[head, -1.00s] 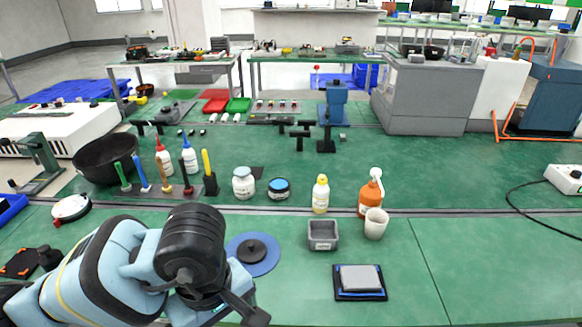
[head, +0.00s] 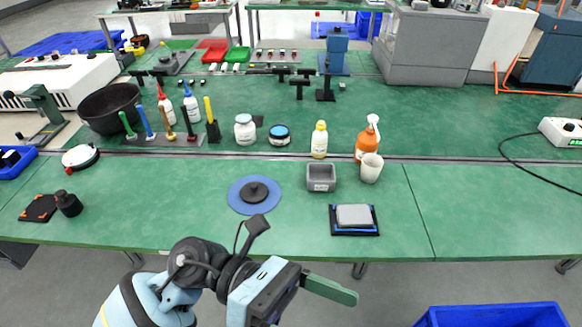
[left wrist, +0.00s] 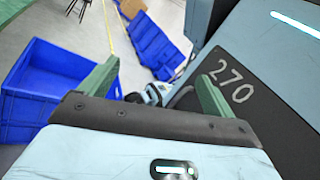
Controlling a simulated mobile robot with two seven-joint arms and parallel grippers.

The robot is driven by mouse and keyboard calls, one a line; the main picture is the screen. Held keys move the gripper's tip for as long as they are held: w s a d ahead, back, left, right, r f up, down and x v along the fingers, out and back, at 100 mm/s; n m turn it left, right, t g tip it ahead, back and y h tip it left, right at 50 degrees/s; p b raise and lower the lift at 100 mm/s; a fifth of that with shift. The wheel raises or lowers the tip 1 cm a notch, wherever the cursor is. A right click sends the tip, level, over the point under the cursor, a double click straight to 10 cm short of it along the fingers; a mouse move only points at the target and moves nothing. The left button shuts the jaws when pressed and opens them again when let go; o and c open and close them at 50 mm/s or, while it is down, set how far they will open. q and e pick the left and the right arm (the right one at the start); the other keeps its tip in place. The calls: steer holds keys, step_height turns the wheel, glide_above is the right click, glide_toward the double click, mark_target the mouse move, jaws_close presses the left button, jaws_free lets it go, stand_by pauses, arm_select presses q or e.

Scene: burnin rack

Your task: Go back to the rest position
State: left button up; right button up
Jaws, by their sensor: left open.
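My left gripper (head: 338,291) is in front of the table's near edge, over the floor, at the lower middle of the head view. Its green fingers are apart with nothing between them in the left wrist view (left wrist: 155,92). My left arm comes in from the bottom left. The right gripper is in neither view. The green table (head: 300,220) stands beyond the arm, and the gripper looks clear of it.
A blue disc (head: 241,207), a grey bin (head: 320,186), a white cup (head: 370,172) and a blue-edged black pad (head: 361,230) are on the table. A blue crate (head: 490,316) is at bottom right; a blue crate also shows in the left wrist view (left wrist: 35,100).

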arm_select(q)
steer(key=w+a+f+n+t+h, duration=0.1)
steer(key=w+a+n+t+h, duration=0.2)
steer(key=n+t, duration=0.7)
steer(key=w+a+n+t+h, duration=0.1)
steer(key=w+a+n+t, duration=0.1)
steer(key=w+n+t, duration=0.65)
steer(key=a+f+n+t+y+p, duration=0.1)
steer(key=a+f+n+t+y, duration=0.4)
steer(key=n, duration=0.5)
steer(key=a+f+n+t+y, duration=0.2)
steer(key=a+f+n+y, duration=0.2)
steer(key=f+n+y, duration=0.5)
steer(key=s+a+f+n+g+y, duration=0.2)
steer(key=s+a+f+n+g, duration=0.2)
steer(key=s+f, duration=0.5)
steer(key=s+a+f+n+g+y, duration=0.3)
steer(key=s+a+f+n, duration=0.3)
steer(key=s+f+n, duration=0.3)
step_height(320, 180, down, 2)
steer(key=shift+s+g+p, duration=0.15)
steer(key=shift+g+p, duration=0.25)
steer(key=shift+g, duration=0.35)
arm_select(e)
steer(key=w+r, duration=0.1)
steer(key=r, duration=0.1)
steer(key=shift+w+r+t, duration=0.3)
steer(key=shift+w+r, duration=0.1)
